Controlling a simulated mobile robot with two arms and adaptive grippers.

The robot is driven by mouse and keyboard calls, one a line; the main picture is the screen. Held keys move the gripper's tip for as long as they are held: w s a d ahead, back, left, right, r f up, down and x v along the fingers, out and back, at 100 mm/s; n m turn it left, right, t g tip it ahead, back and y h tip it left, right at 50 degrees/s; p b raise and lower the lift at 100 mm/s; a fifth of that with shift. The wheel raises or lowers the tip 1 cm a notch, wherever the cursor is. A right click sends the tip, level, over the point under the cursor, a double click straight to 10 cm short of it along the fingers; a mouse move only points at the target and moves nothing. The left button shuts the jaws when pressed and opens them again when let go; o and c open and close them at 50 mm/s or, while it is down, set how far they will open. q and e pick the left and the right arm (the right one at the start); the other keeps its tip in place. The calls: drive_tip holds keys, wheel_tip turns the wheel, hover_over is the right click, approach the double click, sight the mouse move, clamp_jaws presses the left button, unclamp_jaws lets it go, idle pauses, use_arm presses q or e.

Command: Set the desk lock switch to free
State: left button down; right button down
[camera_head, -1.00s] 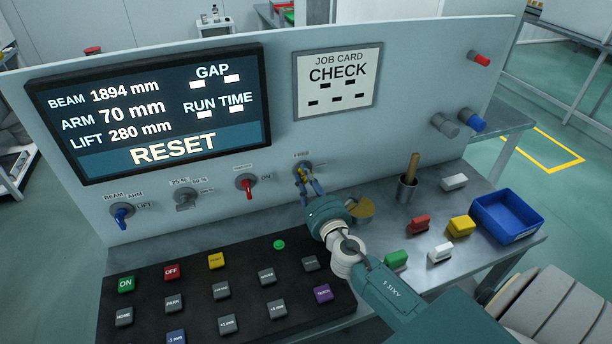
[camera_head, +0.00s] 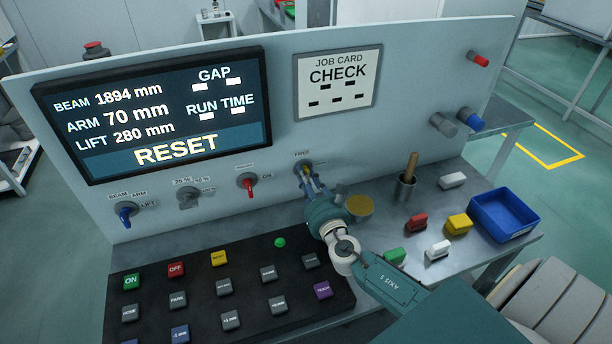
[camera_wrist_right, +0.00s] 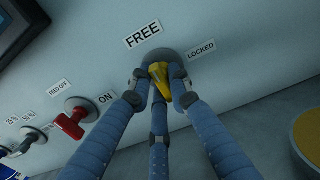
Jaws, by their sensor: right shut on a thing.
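The desk lock switch (camera_head: 304,167) is a round grey base with a yellow handle (camera_wrist_right: 158,74) on the upright panel. In the right wrist view, the FREE label (camera_wrist_right: 143,33) is at its upper left and the LOCKED label (camera_wrist_right: 201,48) at its upper right. My right gripper (camera_wrist_right: 160,82) is shut on the yellow handle, with fingers on both sides of it. The fingers partly hide the handle, and its exact angle is hard to tell. In the head view, the right gripper (camera_head: 309,178) reaches the switch from below right. My left gripper is not in view.
A red switch (camera_head: 249,184) sits left of the lock switch. A black button board (camera_head: 205,300) lies below. Right of my arm are a yellow-topped round item (camera_head: 360,206), a cup with a wooden handle (camera_head: 406,188), several coloured blocks and a blue bin (camera_head: 505,215).

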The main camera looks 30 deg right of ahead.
drive_tip(key=shift+a, duration=0.1)
idle(0.3)
drive_tip(key=c, duration=1.7)
unclamp_jaws()
drive_tip(key=shift+o, duration=0.2)
drive_tip(key=v, duration=1.2)
drive_tip(key=shift+s+f, duration=0.1)
drive_tip(key=shift+f, duration=0.05)
